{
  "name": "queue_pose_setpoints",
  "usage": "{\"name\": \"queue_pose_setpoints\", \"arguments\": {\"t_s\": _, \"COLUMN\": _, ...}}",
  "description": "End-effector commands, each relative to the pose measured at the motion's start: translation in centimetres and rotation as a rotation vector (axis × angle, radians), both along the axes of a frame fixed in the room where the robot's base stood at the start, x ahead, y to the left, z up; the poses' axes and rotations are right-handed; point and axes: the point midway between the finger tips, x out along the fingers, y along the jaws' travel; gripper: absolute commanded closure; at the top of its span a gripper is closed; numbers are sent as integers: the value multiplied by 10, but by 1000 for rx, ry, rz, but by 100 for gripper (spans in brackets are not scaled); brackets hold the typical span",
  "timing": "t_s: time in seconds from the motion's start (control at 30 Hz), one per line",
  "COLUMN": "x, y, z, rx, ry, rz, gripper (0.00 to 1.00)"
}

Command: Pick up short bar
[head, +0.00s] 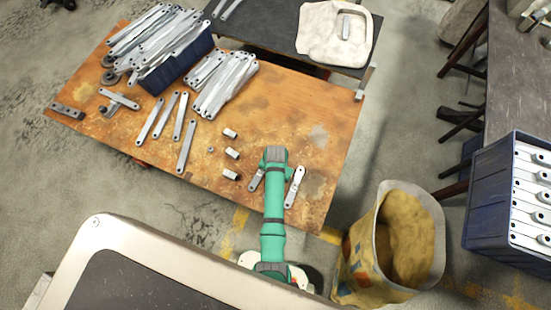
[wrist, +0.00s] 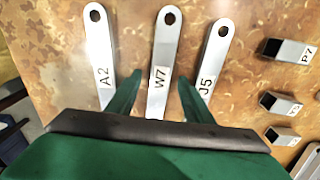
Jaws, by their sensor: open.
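Three flat grey bars with round end holes lie side by side on the rusty table. In the wrist view they are labelled A2 (wrist: 98,45), W7 (wrist: 164,55) and J5 (wrist: 215,48). I cannot tell for certain which is the short bar; their near ends are hidden by my gripper. My gripper (wrist: 160,80) is open and empty, with its fingers on either side of bar W7. In the head view two bars show beside my arm, one on the left (head: 256,181) and one on the right (head: 294,187); the middle one is hidden under the arm.
More bars (head: 181,117) lie further left, near a blue bin (head: 178,72) heaped with bars. A sack (head: 358,262) stands off the table's right corner. Bare table (head: 318,135) lies beyond my gripper.

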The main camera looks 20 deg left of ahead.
Motion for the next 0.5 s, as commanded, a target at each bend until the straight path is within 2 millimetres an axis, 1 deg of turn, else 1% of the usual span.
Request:
{"name": "queue_pose_setpoints", "arguments": {"t_s": 0.17, "x": 0, "y": 0, "z": 0, "rx": 0, "ry": -1, "rz": 0, "gripper": 53}}
{"name": "queue_pose_setpoints", "arguments": {"t_s": 0.2, "x": 0, "y": 0, "z": 0, "rx": 0, "ry": -1, "rz": 0, "gripper": 58}}
{"name": "queue_pose_setpoints", "arguments": {"t_s": 0.37, "x": 0, "y": 0, "z": 0, "rx": 0, "ry": -1, "rz": 0, "gripper": 96}}
{"name": "queue_pose_setpoints", "arguments": {"t_s": 0.4, "x": 0, "y": 0, "z": 0, "rx": 0, "ry": -1, "rz": 0, "gripper": 100}}
{"name": "queue_pose_setpoints", "arguments": {"t_s": 0.5, "x": 1, "y": 0, "z": 0, "rx": 1, "ry": -1, "rz": 0, "gripper": 100}}
